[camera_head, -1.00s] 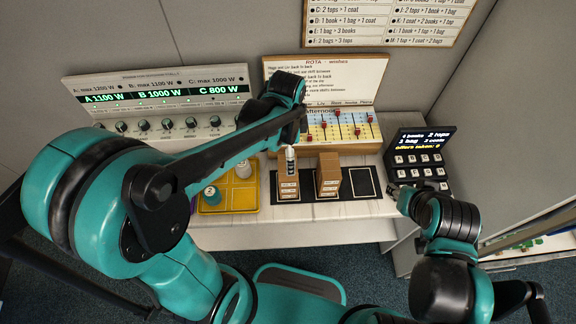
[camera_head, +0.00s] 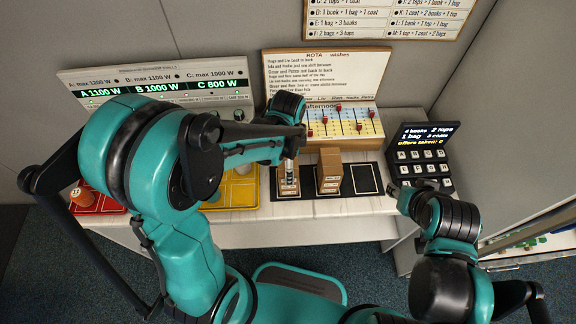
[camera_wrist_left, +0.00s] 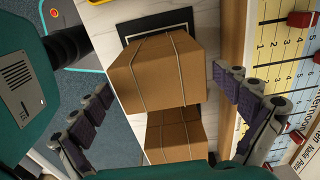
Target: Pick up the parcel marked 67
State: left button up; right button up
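Brown cardboard parcels stand in two stacks on black squares: a left stack (camera_head: 287,192) and a taller right stack (camera_head: 329,173). My left gripper (camera_head: 289,172) is over the left stack in the head view. In the left wrist view its padded fingers (camera_wrist_left: 168,117) are spread wide and empty. The strapped top parcel of one stack (camera_wrist_left: 158,72) shows there, and another parcel (camera_wrist_left: 174,137) lies lower, between the fingers. No number, 67 included, is readable on any parcel. My right gripper (camera_head: 398,191) is beside the keypad; its fingers are too small to judge.
A third black square (camera_head: 366,180) at right is bare. Behind stands the rota board (camera_head: 325,72) with a slider panel (camera_head: 343,122). The keypad with screen (camera_head: 422,160) is at right. Yellow (camera_head: 232,194) and red (camera_head: 99,203) trays are at left, partly behind my left arm.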

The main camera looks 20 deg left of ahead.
pick_arm(q)
jog(key=c, duration=1)
